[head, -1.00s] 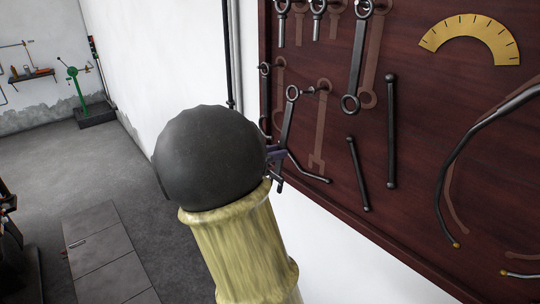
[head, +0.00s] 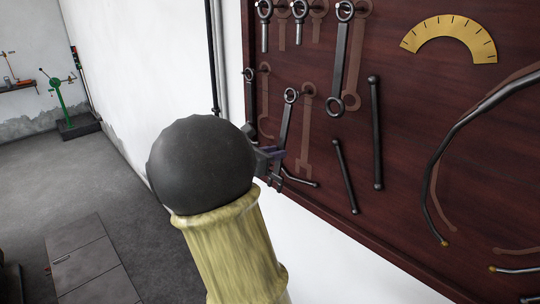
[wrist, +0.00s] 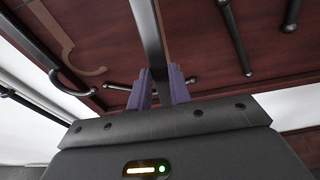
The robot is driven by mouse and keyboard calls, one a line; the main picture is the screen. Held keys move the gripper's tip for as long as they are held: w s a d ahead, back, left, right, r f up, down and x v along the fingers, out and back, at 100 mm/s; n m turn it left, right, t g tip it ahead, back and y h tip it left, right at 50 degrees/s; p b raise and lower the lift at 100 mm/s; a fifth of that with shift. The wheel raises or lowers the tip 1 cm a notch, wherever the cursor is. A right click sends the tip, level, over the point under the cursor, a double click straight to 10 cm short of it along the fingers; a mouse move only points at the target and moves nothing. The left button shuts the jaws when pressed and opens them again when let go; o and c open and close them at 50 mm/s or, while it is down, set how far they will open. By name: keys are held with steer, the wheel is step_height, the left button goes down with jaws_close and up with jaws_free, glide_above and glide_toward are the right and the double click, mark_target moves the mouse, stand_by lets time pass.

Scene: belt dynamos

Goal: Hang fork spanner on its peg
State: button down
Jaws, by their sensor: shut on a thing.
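The fork spanner (head: 286,122) is a dark steel bar with a ring at its upper end. It is close to upright, tilted slightly, in front of the tool board. My gripper (head: 276,157) is shut on its lower shaft; in the wrist view the purple fingers (wrist: 157,90) are on both sides of the bar (wrist: 147,35). The fork-shaped painted outline (head: 306,130) is just right of the spanner in the head view. The ring (head: 291,96) is close to the top of this outline, where the peg is; I cannot tell whether it is around the peg.
The dark red tool board (head: 420,200) has several ring spanners hanging along its top, with a long one (head: 341,60) right of the outline. Two dark rods (head: 376,130), a brass scale (head: 450,38) and curved bars are further right. My arm hides part of the board's lower left.

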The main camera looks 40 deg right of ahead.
steer(key=shift+d+f, duration=0.15)
steer(key=shift+d, duration=0.25)
stand_by(0.4)
steer(key=c, duration=1.2)
jaws_free()
steer(key=shift+f, duration=0.1)
steer(key=shift+a, duration=0.15)
steer(key=b+v, duration=0.4)
steer(key=v, duration=1.3)
steer(key=shift+w+a, duration=0.1)
steer(key=shift+w, duration=0.05)
